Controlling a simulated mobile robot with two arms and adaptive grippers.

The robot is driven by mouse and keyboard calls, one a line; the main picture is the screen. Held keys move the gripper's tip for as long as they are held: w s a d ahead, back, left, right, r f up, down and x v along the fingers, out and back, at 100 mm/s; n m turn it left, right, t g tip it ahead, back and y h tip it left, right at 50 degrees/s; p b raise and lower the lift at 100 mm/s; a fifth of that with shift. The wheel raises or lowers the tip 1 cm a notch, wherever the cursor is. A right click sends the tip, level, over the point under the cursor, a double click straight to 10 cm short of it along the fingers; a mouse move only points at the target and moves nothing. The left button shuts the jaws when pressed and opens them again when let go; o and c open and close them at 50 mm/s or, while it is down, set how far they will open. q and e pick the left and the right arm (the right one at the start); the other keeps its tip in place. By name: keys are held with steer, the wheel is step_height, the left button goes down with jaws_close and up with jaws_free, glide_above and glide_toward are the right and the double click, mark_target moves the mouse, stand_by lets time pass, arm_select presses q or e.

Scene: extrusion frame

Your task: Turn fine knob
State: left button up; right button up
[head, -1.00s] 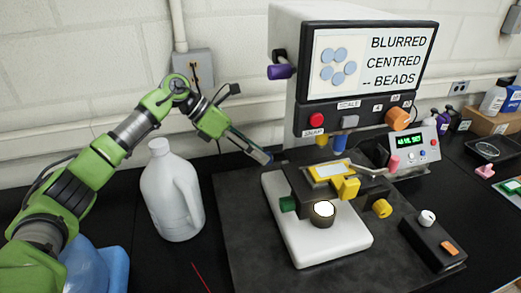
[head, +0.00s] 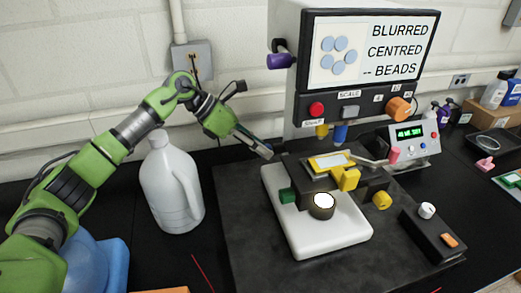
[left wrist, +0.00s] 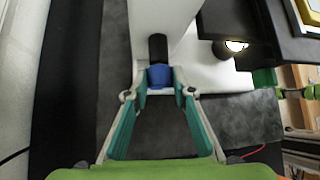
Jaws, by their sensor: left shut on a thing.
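The microscope has a white base (head: 330,235) and a stage with a yellow-rimmed slide (head: 331,162). Its screen (head: 370,50) reads "BLURRED CENTRED -- BEADS" beside several blue discs. A blue knob (left wrist: 160,76) on a black shaft sticks out of the white body in the left wrist view. My left gripper (left wrist: 160,92) is shut on this blue knob, with a fingertip on each side. In the head view my left gripper (head: 266,151) reaches the microscope's left side behind the stage, where the knob is hard to make out.
A white jug (head: 170,185) stands under my left arm. A purple knob (head: 281,61) juts from the screen housing's left side. A green knob (head: 287,196) and yellow knob (head: 381,201) flank the stage. A black control box (head: 433,235) stands at right.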

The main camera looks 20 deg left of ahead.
arm_select(q)
steer(key=shift+f+m+t+y+b, duration=0.2)
steer(key=shift+m+t+y+b, duration=0.15)
steer(key=shift+b, duration=0.4)
steer(key=shift+r+t, duration=0.2)
steer(key=shift+t, duration=0.05)
arm_select(e)
step_height(320, 180, down, 3)
steer(key=shift+a+r, duration=0.1)
steer(key=shift+r, duration=0.05)
steer(key=shift+a, duration=0.1)
arm_select(q)
steer(key=o, duration=1.1)
steer(key=v, duration=1.2)
steer(key=shift+s, duration=0.1)
